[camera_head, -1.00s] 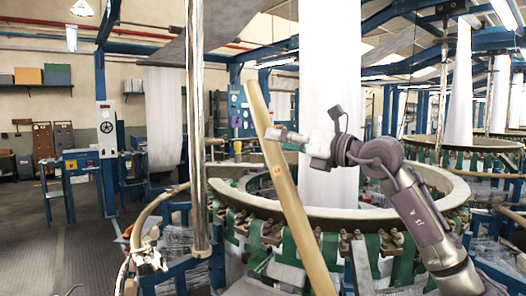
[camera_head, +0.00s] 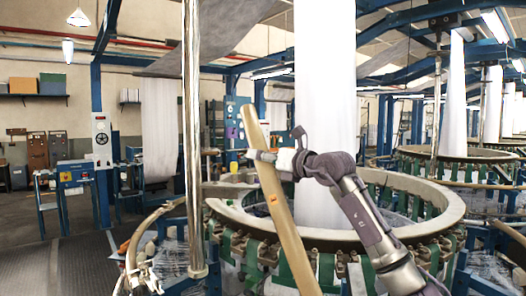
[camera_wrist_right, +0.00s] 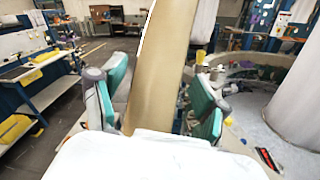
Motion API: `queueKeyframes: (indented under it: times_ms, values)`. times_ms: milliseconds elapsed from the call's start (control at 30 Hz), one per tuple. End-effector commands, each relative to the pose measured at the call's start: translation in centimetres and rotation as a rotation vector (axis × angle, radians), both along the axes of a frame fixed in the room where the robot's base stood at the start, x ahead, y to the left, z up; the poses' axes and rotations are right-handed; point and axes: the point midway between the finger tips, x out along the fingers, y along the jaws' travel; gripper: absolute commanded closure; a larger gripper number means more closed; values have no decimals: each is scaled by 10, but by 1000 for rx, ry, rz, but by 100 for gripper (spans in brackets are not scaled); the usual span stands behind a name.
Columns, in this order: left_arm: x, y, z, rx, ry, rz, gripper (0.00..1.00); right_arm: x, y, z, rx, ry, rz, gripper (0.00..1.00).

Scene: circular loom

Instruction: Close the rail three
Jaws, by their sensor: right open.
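A long tan rail (camera_head: 284,222) stands tilted up at the front of the circular loom, its top leaning left. The rail also fills the middle of the right wrist view (camera_wrist_right: 160,65). My right gripper (camera_head: 258,156) is at the rail's upper half, reaching it from the right. In the right wrist view its two teal-padded fingers (camera_wrist_right: 155,88) are spread, one on each side of the rail. I cannot tell whether either finger touches it. My left gripper is not in view.
The loom's pale ring (camera_head: 440,215) with green straps stands behind the rail, around a white fabric column (camera_head: 325,100). A metal pole (camera_head: 193,130) rises left of the rail. A hose-like bent tube (camera_head: 140,235) is at lower left. Open floor (camera_head: 35,245) lies at far left.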

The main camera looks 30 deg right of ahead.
Motion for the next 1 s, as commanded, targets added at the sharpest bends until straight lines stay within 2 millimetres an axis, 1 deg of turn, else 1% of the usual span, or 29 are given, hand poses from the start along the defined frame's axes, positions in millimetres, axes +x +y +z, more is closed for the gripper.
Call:
queueKeyframes:
  times_ms: [133,367,467,800,833,1000]
  values:
    - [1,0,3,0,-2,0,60,7,1,0,0,1,0,26]
    - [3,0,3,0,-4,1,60,7,2,-1,-1,0,0,26]
    - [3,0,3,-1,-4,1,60,7,2,-1,-1,0,0,41]
    - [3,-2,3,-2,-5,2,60,6,2,0,-1,0,0,98]
    - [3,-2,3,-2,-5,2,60,6,2,-1,-1,0,0,100]
    - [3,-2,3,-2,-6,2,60,7,2,-1,-2,2,1,100]
